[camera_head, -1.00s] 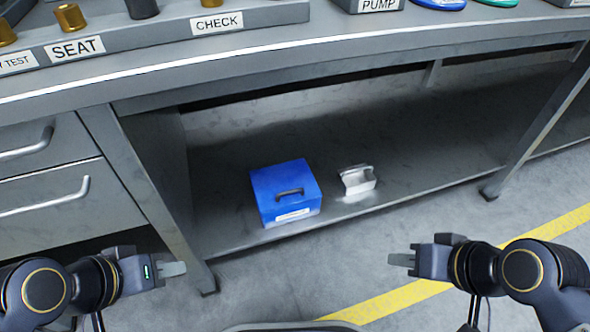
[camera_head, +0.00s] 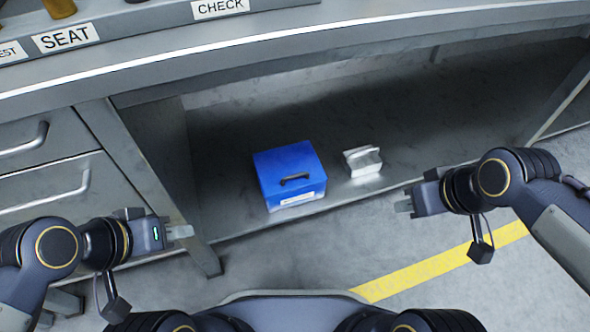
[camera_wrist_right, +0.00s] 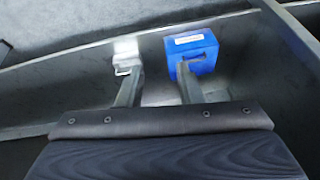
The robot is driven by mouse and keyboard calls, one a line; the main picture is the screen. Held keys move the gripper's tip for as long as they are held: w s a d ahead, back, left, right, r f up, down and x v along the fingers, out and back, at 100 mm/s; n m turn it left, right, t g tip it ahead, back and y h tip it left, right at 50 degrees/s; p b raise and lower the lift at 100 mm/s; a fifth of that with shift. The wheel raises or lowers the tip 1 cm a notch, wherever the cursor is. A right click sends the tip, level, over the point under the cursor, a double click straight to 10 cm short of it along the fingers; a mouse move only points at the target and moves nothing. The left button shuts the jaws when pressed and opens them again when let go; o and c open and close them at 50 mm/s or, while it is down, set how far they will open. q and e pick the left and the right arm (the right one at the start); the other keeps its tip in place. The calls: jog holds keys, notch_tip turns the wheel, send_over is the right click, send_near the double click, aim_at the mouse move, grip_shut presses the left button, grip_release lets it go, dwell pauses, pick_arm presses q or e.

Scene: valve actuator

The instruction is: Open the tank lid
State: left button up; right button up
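A blue box (camera_head: 287,176) with a dark handle on top and a white label on its front stands on the low shelf under the bench. A small silvery-white piece with a handle (camera_head: 362,161) stands to its right. No tank lid can be clearly made out. My right gripper (camera_head: 403,205) is in front of the shelf, to the right of both, touching neither. In the right wrist view its two fingers (camera_wrist_right: 158,82) are apart with nothing between them. My left gripper (camera_head: 180,232) is left of the box near the bench leg; its finger spacing is hidden.
The bench top (camera_head: 270,38) overhangs the low shelf (camera_head: 440,140). Drawers (camera_head: 45,185) with handles stand at the left. Labelled racks, SEAT (camera_head: 66,36) and CHECK (camera_head: 220,8), are on top. The floor with a yellow stripe (camera_head: 440,264) is clear in front.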

jog(key=w+a+n+g+h+p, duration=0.1)
jog(key=w+a+n, duration=0.1)
jog(key=w+n, duration=0.45)
jog(key=n+g+p, duration=0.1)
jog(key=n+p, duration=0.3)
jog(key=n, duration=0.9)
send_near(295, 175)
jog(key=shift+m+h, duration=0.25)
jog(key=shift+h, duration=0.15)
jog(key=f+b, duration=0.1)
jog(key=f, duration=0.1)
jog(key=w+f+b, duration=0.1)
jog(key=f, duration=0.2)
jog(key=a+f+b, duration=0.1)
jog(key=f, duration=0.1)
jog(key=shift+w+a+f, duration=0.1)
jog(key=shift+w+f, duration=0.15)
jog(key=shift+f, duration=0.05)
grip_shut()
